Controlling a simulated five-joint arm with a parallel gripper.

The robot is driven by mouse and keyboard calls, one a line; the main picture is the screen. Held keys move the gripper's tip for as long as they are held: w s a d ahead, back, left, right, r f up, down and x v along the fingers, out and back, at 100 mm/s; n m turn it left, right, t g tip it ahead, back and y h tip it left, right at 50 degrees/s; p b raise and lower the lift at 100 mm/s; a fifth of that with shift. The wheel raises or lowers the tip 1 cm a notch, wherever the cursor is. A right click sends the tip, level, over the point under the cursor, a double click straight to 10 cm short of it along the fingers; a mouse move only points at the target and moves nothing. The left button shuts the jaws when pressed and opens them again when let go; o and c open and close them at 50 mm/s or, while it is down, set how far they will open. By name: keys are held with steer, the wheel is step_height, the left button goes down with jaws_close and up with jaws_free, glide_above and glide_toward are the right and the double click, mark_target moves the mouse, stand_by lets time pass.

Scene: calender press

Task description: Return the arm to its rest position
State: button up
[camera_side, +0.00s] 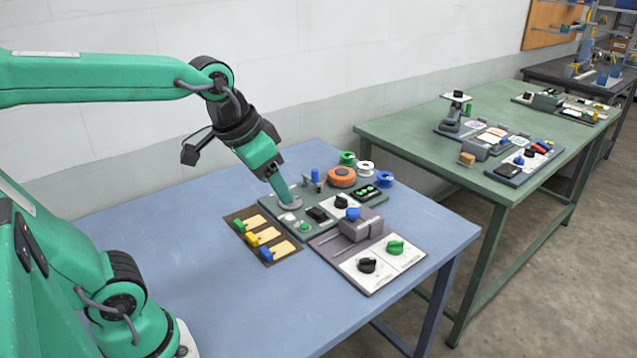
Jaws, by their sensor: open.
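My gripper (284,190) is at the end of my green arm and points down and to the right, low over the back left part of the grey-green control panel (268,212). Its tips are just above or at a round grey disc (292,204); I cannot tell whether they touch it. The gripper is open, and I see nothing held in it. The gap between its fingers is too small to make out from here.
On the blue table (190,270) lie a dark tray (236,217) with green, yellow and blue pieces, a grey board (367,262) with black and green knobs, an orange spool (341,177) and several small spools. The table's front left is clear. A green table (410,140) stands behind right.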

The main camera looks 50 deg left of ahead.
steer(key=s+f+n+t, duration=0.1)
steer(key=s+f, duration=0.1)
steer(key=s, duration=0.3)
steer(key=shift+s+a+f, duration=0.25)
steer(key=shift+s, duration=0.15)
